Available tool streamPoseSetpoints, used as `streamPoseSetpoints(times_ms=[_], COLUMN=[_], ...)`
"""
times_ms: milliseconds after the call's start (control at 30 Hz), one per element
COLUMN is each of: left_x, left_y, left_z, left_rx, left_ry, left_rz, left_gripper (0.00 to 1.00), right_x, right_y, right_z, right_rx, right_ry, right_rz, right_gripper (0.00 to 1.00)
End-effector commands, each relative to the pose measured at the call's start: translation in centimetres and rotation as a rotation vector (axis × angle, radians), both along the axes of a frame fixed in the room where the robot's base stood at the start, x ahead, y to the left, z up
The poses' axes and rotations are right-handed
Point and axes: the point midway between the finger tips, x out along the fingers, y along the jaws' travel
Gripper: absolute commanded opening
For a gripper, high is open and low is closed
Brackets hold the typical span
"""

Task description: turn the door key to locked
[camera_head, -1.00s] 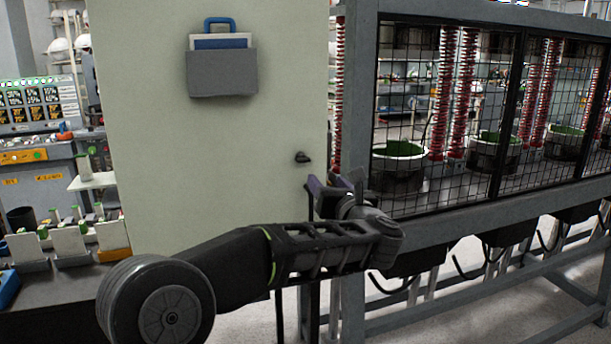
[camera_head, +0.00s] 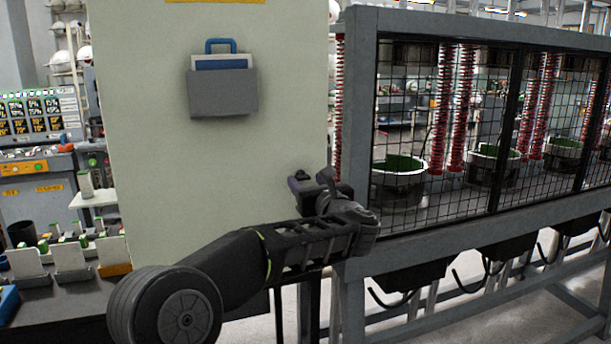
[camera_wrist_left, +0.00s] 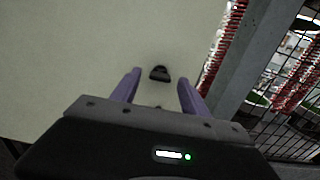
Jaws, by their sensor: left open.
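The key (camera_head: 301,174) is a small dark piece low on the right side of the pale door (camera_head: 220,160). In the left wrist view the key (camera_wrist_left: 160,73) lies between the tips of my open left gripper (camera_wrist_left: 159,80), with a gap on each side. In the head view my left gripper (camera_head: 310,184) is just below and to the right of the key and partly overlaps it. The gripper is empty. I cannot tell how far the fingertips are from the door surface. My right gripper is not in view.
A meshed steel frame (camera_head: 352,120) with red springs and several pots stands close to the right of my left gripper. A grey holder (camera_head: 222,95) with a blue-handled clipboard hangs on the door. A cluttered bench (camera_head: 60,300) is at the left.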

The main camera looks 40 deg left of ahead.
Motion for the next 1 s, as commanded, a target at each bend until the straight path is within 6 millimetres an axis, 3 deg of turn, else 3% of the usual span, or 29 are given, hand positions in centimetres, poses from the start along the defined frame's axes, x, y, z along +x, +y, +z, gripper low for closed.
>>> streamPoseSetpoints(times_ms=[133,433,1000], left_x=[0.82,0.97,0.96], left_y=[1.21,1.43,1.40], left_z=[0.12,-0.03,-0.01], left_rx=[0.001,0.001,0.001], left_ry=[0.000,0.000,0.000], left_rz=[0.000,0.000,0.000], left_gripper=[0.53,0.53,0.07], right_x=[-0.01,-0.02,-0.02], right_y=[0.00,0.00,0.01], right_z=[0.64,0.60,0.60], right_rx=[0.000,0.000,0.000], right_ry=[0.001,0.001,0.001], right_rz=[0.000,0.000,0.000], right_gripper=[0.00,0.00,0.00])
